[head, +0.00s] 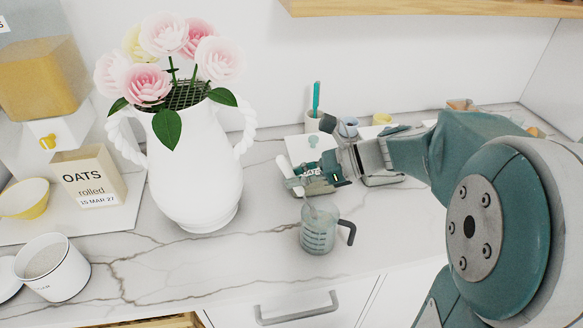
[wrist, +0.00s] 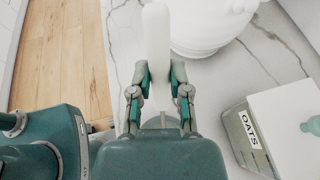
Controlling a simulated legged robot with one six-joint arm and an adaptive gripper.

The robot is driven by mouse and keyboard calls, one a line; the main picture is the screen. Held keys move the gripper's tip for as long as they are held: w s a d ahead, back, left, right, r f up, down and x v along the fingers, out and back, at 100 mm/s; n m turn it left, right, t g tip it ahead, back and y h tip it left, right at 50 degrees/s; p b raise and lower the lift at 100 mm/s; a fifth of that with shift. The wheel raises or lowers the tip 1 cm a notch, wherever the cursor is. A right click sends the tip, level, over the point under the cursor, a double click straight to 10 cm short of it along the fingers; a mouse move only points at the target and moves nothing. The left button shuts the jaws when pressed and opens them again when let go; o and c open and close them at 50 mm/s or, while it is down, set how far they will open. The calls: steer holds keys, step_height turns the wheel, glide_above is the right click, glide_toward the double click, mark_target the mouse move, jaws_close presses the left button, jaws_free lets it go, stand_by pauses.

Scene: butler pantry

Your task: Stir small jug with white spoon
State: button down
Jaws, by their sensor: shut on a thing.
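The small jug (head: 318,238) is clear with markings and a dark handle on its right. It stands upright on the marble counter near the front edge in the head view. My gripper (head: 299,184) is above the jug, a little to its left. In the wrist view my gripper (wrist: 160,75) is shut on the white spoon (wrist: 157,40), its fingers on both sides of the pale handle. The spoon (head: 288,169) slants down towards the jug's mouth in the head view. Its lower end seems to be inside the jug, but is hard to make out. The jug does not show in the wrist view.
A white vase (head: 190,190) with pink flowers stands left of the jug. An oats box (head: 88,176), a yellow bowl (head: 24,200) and a white canister (head: 52,270) are farther left. A cup with a teal utensil (head: 316,122) stands behind my gripper. The counter before the vase is clear.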

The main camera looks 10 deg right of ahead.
steer(key=shift+s+d+f, duration=0.1)
steer(key=shift+d+f, duration=0.25)
steer(key=shift+f, duration=0.5)
steer(key=shift+s+d+f, duration=0.1)
steer(key=shift+d+f, duration=0.3)
steer(key=shift+f, duration=0.4)
steer(key=shift+s+d+f, duration=0.1)
steer(key=shift+d+f, duration=0.25)
steer(key=shift+f, duration=0.5)
